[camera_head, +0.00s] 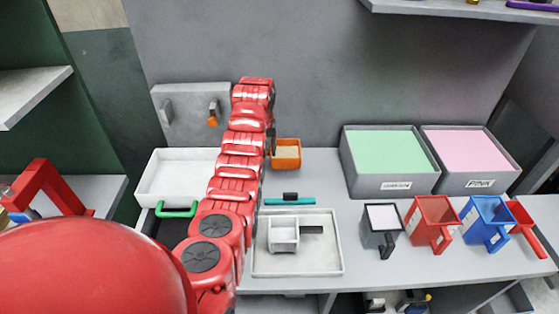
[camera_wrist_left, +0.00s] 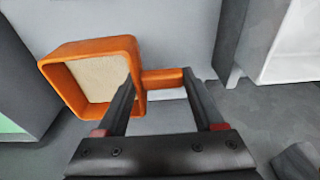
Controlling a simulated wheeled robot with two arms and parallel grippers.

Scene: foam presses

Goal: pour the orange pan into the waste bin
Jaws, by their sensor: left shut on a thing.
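The orange pan (camera_head: 286,145) is a square pan with a beige filling, at the far side of the bench just right of my red left arm. In the left wrist view the pan (camera_wrist_left: 131,47) is at the left, with its short orange handle (camera_wrist_left: 160,77) between the fingers. My left gripper (camera_wrist_left: 158,80) is shut on this handle. In the head view the gripper is mostly hidden behind the arm. I cannot tell for sure which container is the waste bin. A white open box (camera_head: 160,178) stands left of the arm. My right gripper is not in view.
Grey bins of green (camera_head: 390,186) and pink (camera_head: 478,185) filling stand at the back right. Black (camera_head: 381,238), red (camera_head: 432,224) and blue (camera_head: 486,222) cups stand before them. A white tray (camera_head: 330,262) holds a small white container. A green handle (camera_head: 177,210) shows left of the arm.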

